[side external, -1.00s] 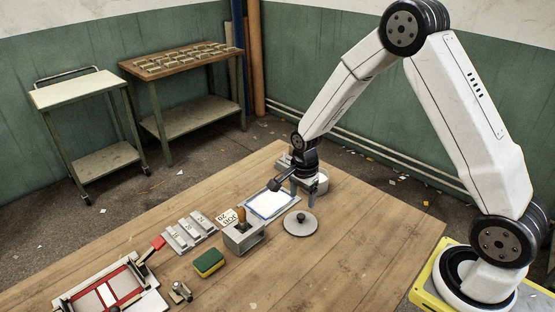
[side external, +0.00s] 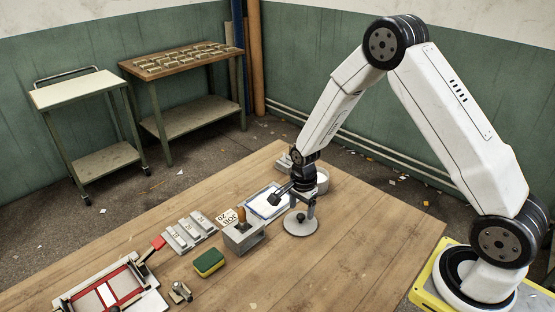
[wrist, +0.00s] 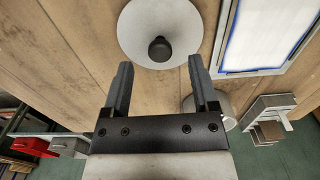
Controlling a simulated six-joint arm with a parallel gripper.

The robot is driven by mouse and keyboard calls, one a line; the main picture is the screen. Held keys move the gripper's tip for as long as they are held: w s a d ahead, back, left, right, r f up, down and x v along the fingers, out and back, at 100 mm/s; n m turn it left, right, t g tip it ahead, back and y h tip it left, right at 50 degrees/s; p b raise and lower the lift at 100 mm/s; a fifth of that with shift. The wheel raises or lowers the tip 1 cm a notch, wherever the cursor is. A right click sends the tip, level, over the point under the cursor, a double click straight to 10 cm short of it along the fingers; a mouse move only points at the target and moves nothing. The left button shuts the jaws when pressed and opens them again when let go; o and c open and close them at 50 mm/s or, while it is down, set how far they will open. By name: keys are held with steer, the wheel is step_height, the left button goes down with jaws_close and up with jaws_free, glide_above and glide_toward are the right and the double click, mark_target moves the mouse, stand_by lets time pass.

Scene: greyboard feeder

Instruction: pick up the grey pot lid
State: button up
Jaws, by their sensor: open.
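The grey pot lid (side external: 300,231) lies flat on the wooden table with its round dark knob upward. It also shows at the top of the wrist view, where its knob (wrist: 159,49) is near its lower edge. My gripper (side external: 302,208) is open and empty, pointing down over the lid. In the wrist view my gripper (wrist: 160,65) has its fingertips to either side of the knob's line, with the knob just beyond them. I cannot tell the exact height of the tips above the lid.
A round pale pot (side external: 322,182) stands behind my gripper. A blue-edged tray with white sheet (side external: 262,203), a grey box with a wooden-handled tool (side external: 243,237) and a green-yellow sponge (side external: 209,263) are to the left. The table's front right is clear.

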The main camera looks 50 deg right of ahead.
mark_target(301, 216)
steer(key=shift+f, duration=1.75)
jaws_close()
